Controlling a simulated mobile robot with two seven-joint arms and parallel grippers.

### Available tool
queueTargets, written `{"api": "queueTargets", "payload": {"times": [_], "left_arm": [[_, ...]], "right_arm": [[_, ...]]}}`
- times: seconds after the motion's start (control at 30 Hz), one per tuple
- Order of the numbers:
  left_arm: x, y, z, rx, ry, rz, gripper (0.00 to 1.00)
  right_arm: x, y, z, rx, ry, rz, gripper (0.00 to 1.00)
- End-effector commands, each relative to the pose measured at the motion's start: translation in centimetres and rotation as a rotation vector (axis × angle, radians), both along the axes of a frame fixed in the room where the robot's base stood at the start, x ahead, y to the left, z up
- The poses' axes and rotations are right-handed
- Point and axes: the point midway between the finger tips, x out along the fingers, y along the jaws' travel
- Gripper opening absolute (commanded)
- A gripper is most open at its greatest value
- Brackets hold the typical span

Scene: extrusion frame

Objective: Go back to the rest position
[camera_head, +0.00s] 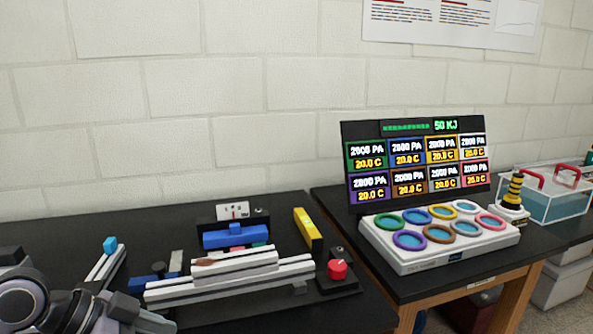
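My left arm comes in at the lower left corner, with its gripper (135,317) low at the picture's bottom edge. Its fingers are partly cut off and too unclear to read as open or shut. The gripper is left of and in front of the pale extrusion bars (230,282), apparently apart from them. A pale bar (104,263) with a blue block (110,245) on its end stands just behind the gripper. My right gripper is not in view.
A black table (70,225) carries a blue block fixture (235,237), a yellow bar (307,229) and a red knob (338,269). On a second table are a panel of coloured rings (440,232), a display (415,160), a black-and-yellow post (514,190) and a clear bin (560,200).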

Motion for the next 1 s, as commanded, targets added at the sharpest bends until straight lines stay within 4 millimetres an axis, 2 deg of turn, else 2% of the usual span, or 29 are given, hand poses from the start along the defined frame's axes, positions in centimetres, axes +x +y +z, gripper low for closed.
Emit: {"api": "queueTargets", "payload": {"times": [0.03, 0.1, 0.3, 0.4, 0.6, 0.87, 0.9, 1.0], "left_arm": [[-1.0, -0.7, -2.2, 0.016, 0.029, 0.025, 0.72], [-2.1, -1.1, -4.8, 0.046, 0.056, 0.077, 0.72], [-6.0, -1.6, -10.9, 0.128, 0.132, 0.252, 0.72], [-8.3, -1.3, -13.2, 0.168, 0.17, 0.358, 0.72], [-13.4, 0.3, -16.4, 0.265, 0.253, 0.588, 0.72], [-20.0, 3.8, -18.0, 0.41, 0.351, 0.873, 0.72], [-18.9, 3.6, -19.2, 0.389, 0.315, 0.865, 0.72], [-17.3, 3.2, -21.1, 0.343, 0.25, 0.862, 0.72]], "right_arm": [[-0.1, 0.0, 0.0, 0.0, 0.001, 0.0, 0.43], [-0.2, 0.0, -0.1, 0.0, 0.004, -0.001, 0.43], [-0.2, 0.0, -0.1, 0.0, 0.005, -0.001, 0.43], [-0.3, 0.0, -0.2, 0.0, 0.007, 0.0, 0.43], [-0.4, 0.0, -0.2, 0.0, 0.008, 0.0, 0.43], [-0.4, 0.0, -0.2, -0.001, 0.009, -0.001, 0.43], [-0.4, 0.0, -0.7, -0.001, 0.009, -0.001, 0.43], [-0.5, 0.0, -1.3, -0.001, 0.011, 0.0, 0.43]]}}
